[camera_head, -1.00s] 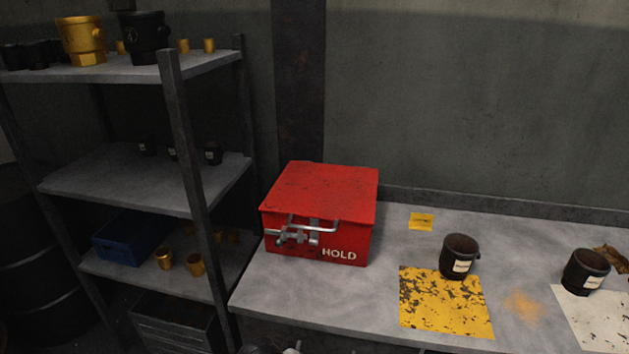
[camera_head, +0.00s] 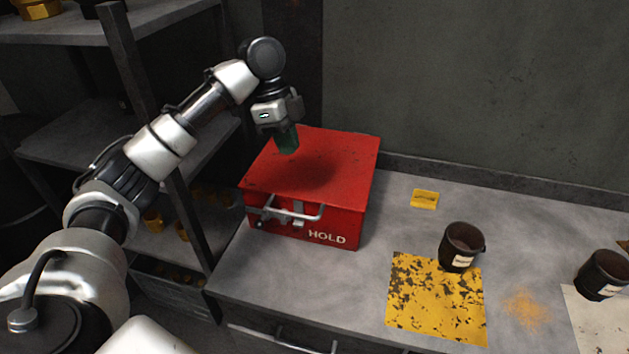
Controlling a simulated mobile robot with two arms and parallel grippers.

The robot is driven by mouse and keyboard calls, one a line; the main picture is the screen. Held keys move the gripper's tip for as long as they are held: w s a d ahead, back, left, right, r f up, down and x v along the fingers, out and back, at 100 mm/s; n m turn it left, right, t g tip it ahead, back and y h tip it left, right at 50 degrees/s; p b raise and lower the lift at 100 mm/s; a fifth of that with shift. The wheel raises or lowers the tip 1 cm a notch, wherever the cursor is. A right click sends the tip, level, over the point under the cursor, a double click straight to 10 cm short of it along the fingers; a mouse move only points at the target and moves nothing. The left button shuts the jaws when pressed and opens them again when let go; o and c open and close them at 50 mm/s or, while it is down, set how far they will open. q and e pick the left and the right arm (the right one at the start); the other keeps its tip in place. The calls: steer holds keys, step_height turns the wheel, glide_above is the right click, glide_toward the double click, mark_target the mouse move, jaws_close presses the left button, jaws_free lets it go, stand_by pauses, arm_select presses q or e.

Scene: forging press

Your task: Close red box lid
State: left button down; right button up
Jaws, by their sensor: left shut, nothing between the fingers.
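The red box (camera_head: 335,226) stands at the back left of the grey workbench, with "HOLD" and metal latch hardware with a handle on its front. Its red lid (camera_head: 335,165) lies down over the box and looks closed. My left gripper (camera_head: 287,148) points down over the left back part of the lid, with its fingers shut and empty. The fingertips are at or just above the lid; I cannot tell whether they touch it. My right gripper is not in view.
A shelf rack (camera_head: 150,100) stands left, behind my arm.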

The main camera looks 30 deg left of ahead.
arm_select(q)
steer(key=p, duration=0.2)
glide_above(301, 215)
steer(key=w+a, duration=0.2)
step_height(301, 215, down, 8)
steer(key=f, duration=0.1)
steer(key=s+f+p, duration=0.1)
steer(key=f, duration=0.1)
steer(key=shift+s+d, duration=0.3)
steer(key=shift+d, duration=0.1)
steer(key=shift+s+f+p, duration=0.1)
steer(key=shift+f+p, duration=0.25)
steer(key=shift+f, duration=0.3)
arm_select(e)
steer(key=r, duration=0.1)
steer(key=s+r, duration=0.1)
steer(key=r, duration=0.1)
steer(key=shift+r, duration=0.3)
